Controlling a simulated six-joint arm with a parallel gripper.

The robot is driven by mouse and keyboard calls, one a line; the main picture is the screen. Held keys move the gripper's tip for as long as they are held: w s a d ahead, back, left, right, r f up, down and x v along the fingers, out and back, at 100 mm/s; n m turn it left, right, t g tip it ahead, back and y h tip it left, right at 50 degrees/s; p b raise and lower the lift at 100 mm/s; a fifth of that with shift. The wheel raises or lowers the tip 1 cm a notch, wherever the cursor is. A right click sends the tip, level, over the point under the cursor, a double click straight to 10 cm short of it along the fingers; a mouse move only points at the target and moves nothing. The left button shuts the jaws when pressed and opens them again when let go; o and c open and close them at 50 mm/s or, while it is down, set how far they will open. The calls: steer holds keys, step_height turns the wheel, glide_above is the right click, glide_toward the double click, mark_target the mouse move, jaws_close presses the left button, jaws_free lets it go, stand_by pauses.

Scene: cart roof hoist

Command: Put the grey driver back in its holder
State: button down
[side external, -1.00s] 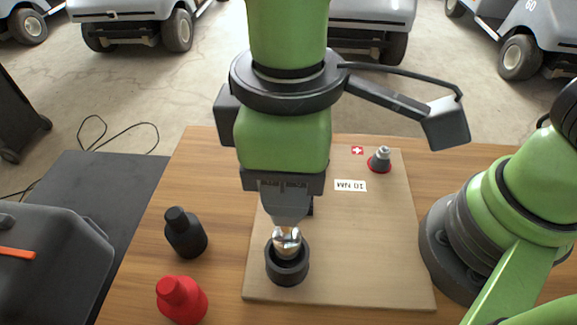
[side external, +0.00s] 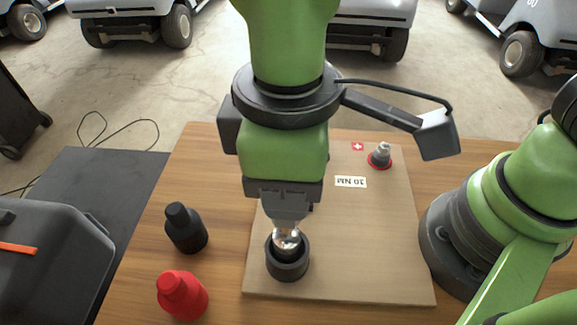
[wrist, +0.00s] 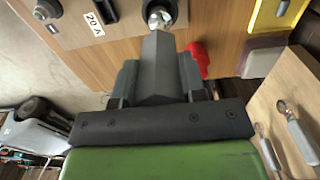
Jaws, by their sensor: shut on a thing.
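My gripper (side external: 287,222) points down over the left part of the wooden board, shut on a shiny silver-grey piece, the grey driver (side external: 287,240). The driver's lower end is inside the mouth of a round black holder (side external: 287,268). The holder's wall hides that end, so I cannot tell how deep it sits. The driver looks about upright. In the wrist view, the driver (wrist: 160,14) shows at the top edge, just beyond the tips of my gripper (wrist: 158,32).
A black bottle-shaped piece (side external: 185,228) and a red one (side external: 182,296) stand left of the board (side external: 365,240). A grey knob with a red ring (side external: 380,157) is at the board's back right. A dark case (side external: 50,260) lies far left.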

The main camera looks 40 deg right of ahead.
steer(key=shift+f, duration=2.1)
steer(key=c, duration=0.6)
jaws_free()
step_height(320, 180, up, 10)
steer(key=shift+f, duration=0.1)
steer(key=shift+w+d+r, duration=0.1)
steer(key=shift+d+r, duration=0.1)
steer(key=s+d+r+m+t+y, duration=0.1)
steer(key=d+r+m+t, duration=0.2)
steer(key=d+m, duration=0.3)
steer(key=s+d+r+m+t+y, duration=0.1)
steer(key=d+r+m+t, duration=0.3)
steer(key=d, duration=1)
steer(key=s+m, duration=0.1)
steer(key=m, duration=0.2)
steer(key=shift+s, duration=0.25)
